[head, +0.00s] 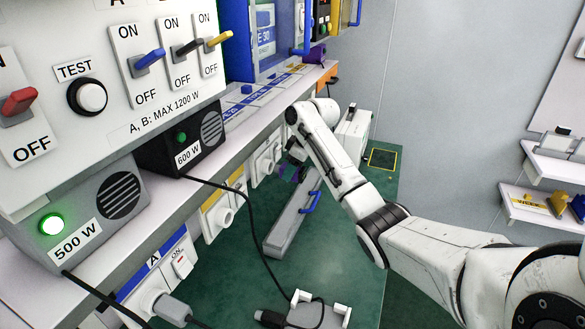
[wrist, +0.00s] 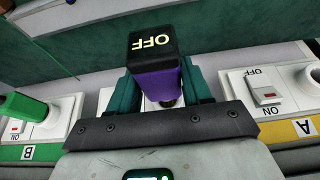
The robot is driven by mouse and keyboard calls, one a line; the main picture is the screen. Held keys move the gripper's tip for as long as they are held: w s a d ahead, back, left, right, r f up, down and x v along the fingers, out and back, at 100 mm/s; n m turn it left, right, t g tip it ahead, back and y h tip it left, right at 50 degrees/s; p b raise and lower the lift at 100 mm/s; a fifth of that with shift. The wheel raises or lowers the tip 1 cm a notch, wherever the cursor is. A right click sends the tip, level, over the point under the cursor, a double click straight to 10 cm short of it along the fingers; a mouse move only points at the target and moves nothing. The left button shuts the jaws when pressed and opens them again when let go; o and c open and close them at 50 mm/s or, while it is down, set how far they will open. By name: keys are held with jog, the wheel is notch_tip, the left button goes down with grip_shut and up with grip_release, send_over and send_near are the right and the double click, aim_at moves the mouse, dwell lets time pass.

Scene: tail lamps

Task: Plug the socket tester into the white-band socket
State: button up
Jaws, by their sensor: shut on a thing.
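The socket tester (wrist: 155,82), purple with a black end marked OFF, stands between the teal fingers of my gripper (wrist: 165,88) in the wrist view. My gripper (head: 292,170) is shut on it. In the head view only a small purple part of the tester (head: 287,174) shows, close to the row of wall sockets. The white-band socket lies between the green-band B socket (wrist: 65,108) and the yellow-band A socket (wrist: 265,92). It is mostly hidden behind my gripper and the tester in the wrist view. I cannot tell whether the tester touches it.
A green plug sits in the B socket. Grey 500 W (head: 85,220) and black 600 W (head: 185,140) boxes stand on the shelf, trailing black cables. A grey tray with a blue handle (head: 311,203) lies below. Another purple object (head: 316,54) stands on the far shelf.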

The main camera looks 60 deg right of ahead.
aim_at(283, 164)
jog(key=shift+w, duration=0.25)
jog(key=shift+w+a, duration=0.1)
jog(key=shift+w, duration=1.15)
jog(key=shift+p, duration=0.3)
dwell(0.4)
jog(key=shift+w, duration=0.25)
dwell(0.5)
jog(key=o, duration=1.2)
jog(key=shift+c, duration=0.2)
jog(key=b+v, duration=0.2)
jog(key=v, duration=0.8)
jog(key=shift+s+r, duration=0.1)
jog(key=shift+r, duration=0.3)
